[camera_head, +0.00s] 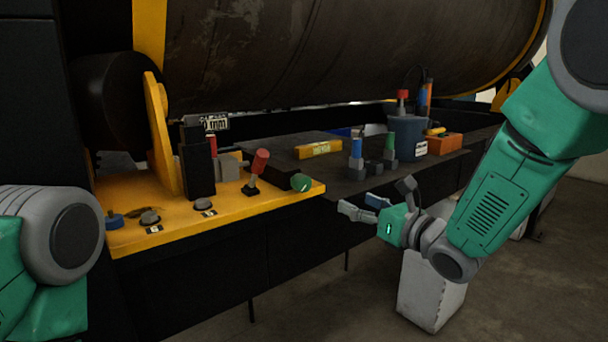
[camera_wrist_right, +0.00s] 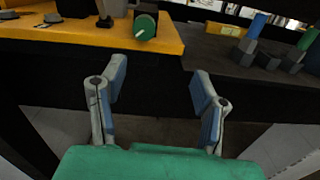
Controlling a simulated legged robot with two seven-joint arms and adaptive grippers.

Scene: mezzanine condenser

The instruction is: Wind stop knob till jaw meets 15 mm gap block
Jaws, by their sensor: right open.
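A green knob (camera_head: 300,182) with a pale stem sits at the right end of the yellow bench plate (camera_head: 226,207); it also shows in the right wrist view (camera_wrist_right: 146,25). I cannot confirm that it is the stop knob. A black upright block (camera_head: 197,168) stands on the plate beside a grey block (camera_head: 228,168), below a sign (camera_head: 214,123) ending in "mm". Which part is the jaw or the gap block is unclear. My right gripper (camera_head: 357,204) is open and empty, in front of the bench edge and right of the green knob; its fingers (camera_wrist_right: 159,73) are spread apart.
A red-handled lever (camera_head: 260,162) stands just left of the green knob. The dark bench to the right holds a yellow labelled bar (camera_head: 317,150), blue and green-topped tools, a dark bucket (camera_head: 408,138) and an orange box (camera_head: 443,145). A large cylinder overhangs behind.

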